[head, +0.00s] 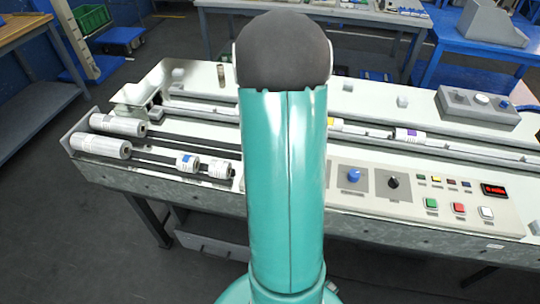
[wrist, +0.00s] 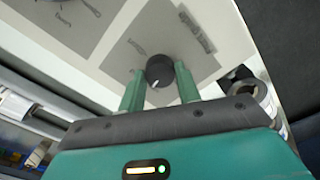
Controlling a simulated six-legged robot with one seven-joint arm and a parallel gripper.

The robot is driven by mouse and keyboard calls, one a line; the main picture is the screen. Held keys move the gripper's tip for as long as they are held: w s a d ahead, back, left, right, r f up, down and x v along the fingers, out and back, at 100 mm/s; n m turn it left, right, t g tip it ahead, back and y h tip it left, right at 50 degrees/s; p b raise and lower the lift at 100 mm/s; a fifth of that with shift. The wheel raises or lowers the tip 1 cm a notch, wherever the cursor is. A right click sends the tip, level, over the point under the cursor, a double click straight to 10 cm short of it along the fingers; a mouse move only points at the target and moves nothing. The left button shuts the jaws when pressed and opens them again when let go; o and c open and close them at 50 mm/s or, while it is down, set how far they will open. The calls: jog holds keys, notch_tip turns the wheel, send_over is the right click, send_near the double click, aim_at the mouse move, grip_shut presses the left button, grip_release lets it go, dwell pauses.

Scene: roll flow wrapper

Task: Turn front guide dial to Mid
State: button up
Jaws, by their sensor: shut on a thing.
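The plate's lettering is too blurred to read, so I cannot tell which setting the mark meets. My gripper (wrist: 160,73) has its two green fingers on either side of the dial, shut on it. In the head view my teal arm hides the gripper and the held dial.
In the head view the white panel carries a blue knob (head: 354,176), another black knob (head: 392,182), and green (head: 431,203), red (head: 459,208) and white (head: 486,212) buttons. A metallic ring (wrist: 264,92) is close by the right finger.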

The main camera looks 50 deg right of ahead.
jog(key=m, duration=0.4)
jog(key=shift+m, duration=2.2)
jog(key=o, duration=1)
notch_tip(320, 180, up, 14)
jog(key=shift+f, duration=0.1)
